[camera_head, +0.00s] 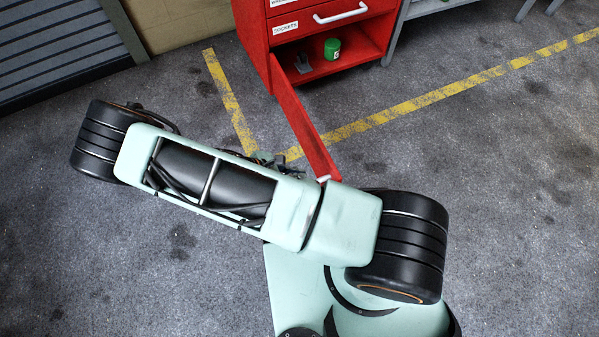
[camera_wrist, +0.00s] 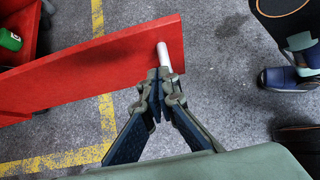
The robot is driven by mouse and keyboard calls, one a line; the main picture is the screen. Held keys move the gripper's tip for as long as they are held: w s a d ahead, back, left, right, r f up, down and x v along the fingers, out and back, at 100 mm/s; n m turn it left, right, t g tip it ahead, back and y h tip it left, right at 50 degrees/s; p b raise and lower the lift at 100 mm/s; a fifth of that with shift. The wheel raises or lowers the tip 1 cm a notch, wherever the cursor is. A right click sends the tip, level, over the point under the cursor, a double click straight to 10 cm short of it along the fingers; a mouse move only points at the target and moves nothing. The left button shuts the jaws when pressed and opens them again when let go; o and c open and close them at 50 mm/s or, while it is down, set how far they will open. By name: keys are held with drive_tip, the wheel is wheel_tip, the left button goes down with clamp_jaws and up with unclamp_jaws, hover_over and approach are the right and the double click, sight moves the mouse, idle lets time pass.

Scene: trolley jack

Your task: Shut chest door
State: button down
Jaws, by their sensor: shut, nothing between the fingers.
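The red chest (camera_head: 260,45) stands at the top middle of the head view. Its low door (camera_head: 306,125) is swung wide open and sticks out towards me, leaving the lower compartment open. The door also fills the left of the wrist view (camera_wrist: 85,72). A white bar handle (camera_wrist: 163,55) is near its free end. My gripper (camera_wrist: 160,74) is shut and empty, its fingertips beside the lower end of the handle. I cannot tell whether they touch it. In the head view my arm hides most of the gripper.
A green can (camera_head: 332,49) and a small dark object (camera_head: 303,64) are in the open compartment. A drawer with a white handle (camera_head: 340,13) is above it, closed. A grey stand (camera_head: 398,35) is right of the chest. The floor around the door, with yellow lines, is clear.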

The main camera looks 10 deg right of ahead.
sight(330, 171)
drive_tip(key=x, duration=0.3)
drive_tip(key=d+r+b+x, duration=0.1)
drive_tip(key=x, duration=0.4)
drive_tip(key=shift+w+d+f+b, duration=0.1)
drive_tip(key=shift+w+d+b, duration=0.15)
drive_tip(key=shift+d, duration=0.25)
drive_tip(key=shift+w+d, duration=0.1)
drive_tip(key=shift+d, duration=0.4)
drive_tip(key=shift+d, duration=0.1)
